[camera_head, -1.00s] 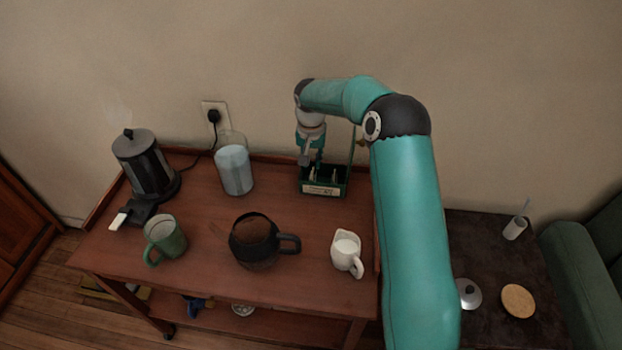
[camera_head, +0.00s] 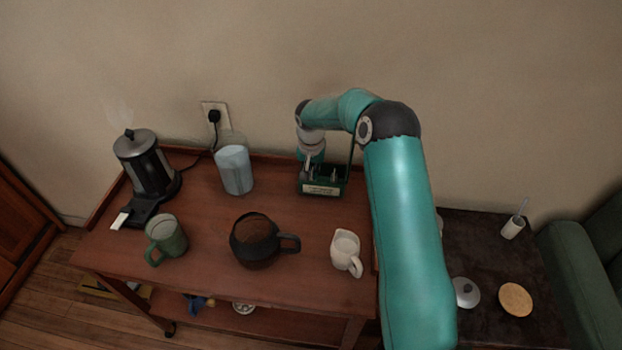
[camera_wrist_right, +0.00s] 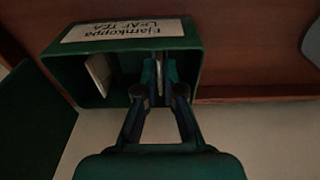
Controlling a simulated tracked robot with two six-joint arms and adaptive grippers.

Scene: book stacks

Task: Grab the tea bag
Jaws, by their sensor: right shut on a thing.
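The green tea box (camera_head: 322,189) stands open at the back right of the wooden trolley, and its printed label shows in the right wrist view (camera_wrist_right: 122,31). My right gripper (camera_head: 309,169) reaches down into the box from above. In the right wrist view its fingers (camera_wrist_right: 160,90) are shut on a thin pale tea bag (camera_wrist_right: 159,68) inside the box. Another pale tea bag (camera_wrist_right: 98,74) stands to the left in the box, apart from the fingers. The lower part of the held bag is hidden. My left gripper is not in view.
A kettle (camera_head: 147,165) and a water jug (camera_head: 235,170) stand left of the box. A green mug (camera_head: 167,238), a dark teapot (camera_head: 256,240) and a white creamer (camera_head: 345,253) stand in front. The wall is close behind.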

